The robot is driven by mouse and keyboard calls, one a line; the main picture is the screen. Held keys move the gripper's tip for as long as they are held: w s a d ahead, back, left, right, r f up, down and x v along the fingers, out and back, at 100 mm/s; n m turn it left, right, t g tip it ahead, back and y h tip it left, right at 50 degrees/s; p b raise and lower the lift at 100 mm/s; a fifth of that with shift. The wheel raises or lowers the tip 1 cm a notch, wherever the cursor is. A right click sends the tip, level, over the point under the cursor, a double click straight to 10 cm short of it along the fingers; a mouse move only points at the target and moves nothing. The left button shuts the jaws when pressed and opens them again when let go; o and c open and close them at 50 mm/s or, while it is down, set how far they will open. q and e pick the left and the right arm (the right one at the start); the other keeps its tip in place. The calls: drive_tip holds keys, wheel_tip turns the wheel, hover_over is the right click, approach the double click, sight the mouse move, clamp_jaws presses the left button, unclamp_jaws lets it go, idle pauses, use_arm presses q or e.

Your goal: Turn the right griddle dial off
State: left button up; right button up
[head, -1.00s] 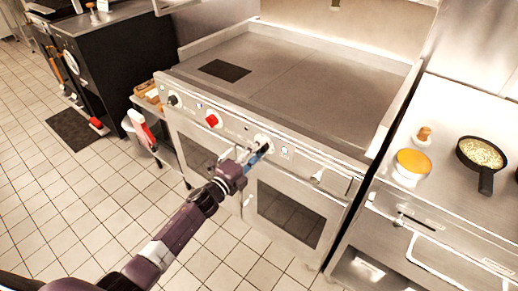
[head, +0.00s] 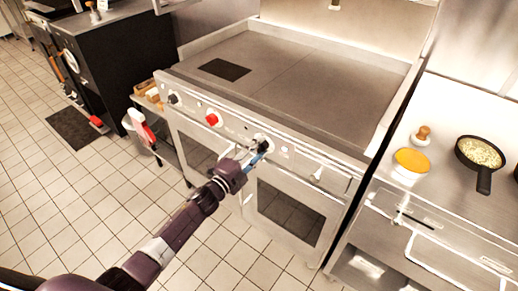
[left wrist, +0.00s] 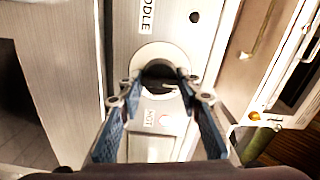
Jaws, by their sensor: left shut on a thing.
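The griddle (head: 300,75) is a wide steel plate on a range with a front panel of dials. Its right dial (head: 263,140) is dark on a pale round plate; in the left wrist view the dial (left wrist: 160,72) sits between the fingertips. My left gripper (head: 255,158) reaches up to it from the front, and its blue fingers (left wrist: 162,84) are shut on the dial from both sides. The fingers partly hide the dial, so I cannot tell its setting. A red dial (head: 212,119) and a black dial (head: 174,99) are further left. My right gripper is not in view.
On the right counter are an orange-topped container (head: 411,163) and a pan of food (head: 481,153). The tiled floor (head: 95,205) in front is mostly clear.

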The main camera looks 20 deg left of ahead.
use_arm(q)
drive_tip(key=o, duration=1.2)
drive_tip(key=shift+c, duration=0.2)
drive_tip(key=shift+s, duration=0.1)
drive_tip(key=v, duration=1.2)
drive_tip(key=s+a+f+n+g+y, duration=0.25)
drive_tip(key=s+f, duration=0.25)
drive_tip(key=f, duration=0.5)
drive_tip(key=s+a+f+n+g+y, duration=0.15)
drive_tip(key=s+f+n, duration=0.25)
drive_tip(key=f, duration=0.6)
drive_tip(key=s+a+f+n+g+y, duration=0.1)
drive_tip(key=s+f+n+g, duration=0.3)
drive_tip(key=f, duration=0.6)
drive_tip(key=s+d+f+n+g, duration=0.1)
drive_tip(key=s+f, duration=0.5)
drive_tip(key=s, duration=0.6)
drive_tip(key=s+d+f+n+g, duration=0.2)
drive_tip(key=s+f, duration=0.5)
drive_tip(key=s, duration=0.5)
drive_tip(key=s+d+f+n+g+y, duration=0.1)
drive_tip(key=s+f+n+g, duration=0.3)
drive_tip(key=s, duration=0.8)
wheel_tip(320, 180, down, 3)
drive_tip(key=shift+d+r+g, duration=0.25)
drive_tip(key=shift+d+g, duration=0.25)
drive_tip(key=shift+d, duration=0.05)
